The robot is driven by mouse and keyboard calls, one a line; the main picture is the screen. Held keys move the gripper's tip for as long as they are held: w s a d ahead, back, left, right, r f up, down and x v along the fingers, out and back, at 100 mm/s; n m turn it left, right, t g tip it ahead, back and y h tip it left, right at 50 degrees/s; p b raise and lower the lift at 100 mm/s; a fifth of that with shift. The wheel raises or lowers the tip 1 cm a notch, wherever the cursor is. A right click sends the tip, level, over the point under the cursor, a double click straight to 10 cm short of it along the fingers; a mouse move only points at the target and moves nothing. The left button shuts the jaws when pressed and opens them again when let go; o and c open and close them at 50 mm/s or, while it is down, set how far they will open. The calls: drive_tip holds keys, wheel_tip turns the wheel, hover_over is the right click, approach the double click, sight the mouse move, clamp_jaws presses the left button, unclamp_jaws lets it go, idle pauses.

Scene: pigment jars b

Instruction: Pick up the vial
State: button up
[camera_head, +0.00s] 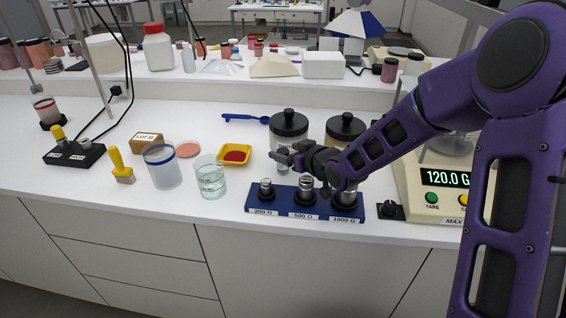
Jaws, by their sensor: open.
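I cannot surely make out a vial in this view; it may be hidden or may be one of the small vessels. My purple arm reaches in from the right. My gripper (281,159) points left, open, in front of a clear jar with a black lid (289,123) and above the blue weight block. No object shows between its fingers. A clear glass beaker (210,183) with some liquid and a clear cup with a blue rim (162,172) stand upright to the left of the gripper, apart from it.
The blue weight block (258,215) holds metal weights below my gripper. A second black-lidded jar (345,126) and a balance (436,199) stand right. Clear white counter lies in front.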

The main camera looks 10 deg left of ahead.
sight(285, 153)
drive_tip(key=shift+w+a+f, duration=0.3)
drive_tip(key=shift+w+a, duration=0.1)
drive_tip(key=shift+w, duration=0.05)
clamp_jaws()
drive_tip(key=shift+r, duration=0.1)
wheel_tip(285, 153, up, 10)
drive_tip(key=p, duration=0.2)
idle(0.3)
